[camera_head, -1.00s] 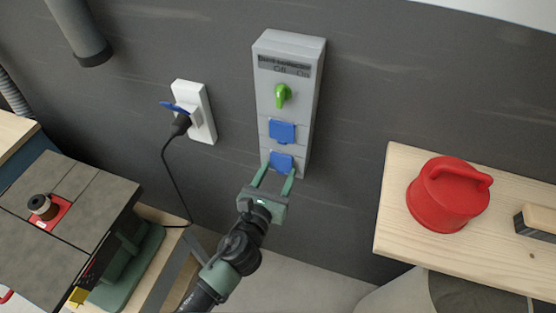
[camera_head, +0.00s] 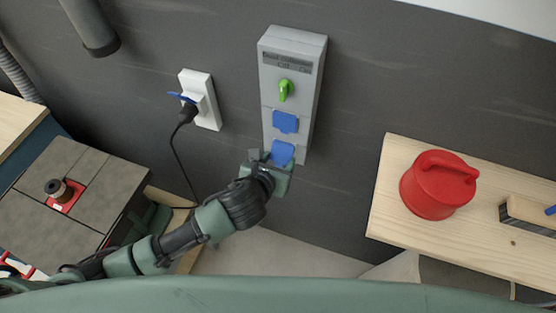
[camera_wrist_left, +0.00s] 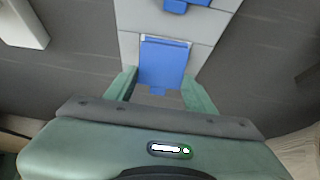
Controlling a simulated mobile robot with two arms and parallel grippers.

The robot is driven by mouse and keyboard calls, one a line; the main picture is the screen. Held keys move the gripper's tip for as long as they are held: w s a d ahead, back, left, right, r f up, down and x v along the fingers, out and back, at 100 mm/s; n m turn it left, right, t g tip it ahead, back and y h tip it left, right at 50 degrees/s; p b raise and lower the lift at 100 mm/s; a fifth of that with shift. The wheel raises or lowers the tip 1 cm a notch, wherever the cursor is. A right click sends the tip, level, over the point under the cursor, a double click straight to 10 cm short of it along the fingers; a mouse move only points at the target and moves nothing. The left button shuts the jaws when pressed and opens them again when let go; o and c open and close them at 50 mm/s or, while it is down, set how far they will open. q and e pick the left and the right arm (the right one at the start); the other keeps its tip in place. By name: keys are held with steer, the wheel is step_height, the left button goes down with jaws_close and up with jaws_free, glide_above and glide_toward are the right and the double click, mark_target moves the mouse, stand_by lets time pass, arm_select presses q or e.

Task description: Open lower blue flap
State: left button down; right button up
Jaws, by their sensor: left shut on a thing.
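The lower blue flap (camera_head: 282,153) sits at the bottom of the grey wall box (camera_head: 292,60), under an upper blue flap (camera_head: 285,122). My left gripper (camera_head: 275,162) is at the lower flap and shut on it. In the left wrist view the lower flap (camera_wrist_left: 165,64) lies between the two green fingers of my left gripper (camera_wrist_left: 160,88), one on each side. Its top edge is against the box; how far it is tilted out I cannot tell. My right gripper is not in view.
A green knob (camera_head: 285,90) is above the flaps. A white socket strip (camera_head: 200,98) with a black plug and cable is on the wall to the left. A red lidded container (camera_head: 438,185) stands on a wooden shelf (camera_head: 390,210) at right. A machine table (camera_head: 90,200) is at lower left.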

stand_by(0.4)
arm_select(q)
steer(key=c, duration=0.5)
jaws_free()
steer(key=shift+b+v, duration=0.8)
steer(key=shift+v, duration=3.1)
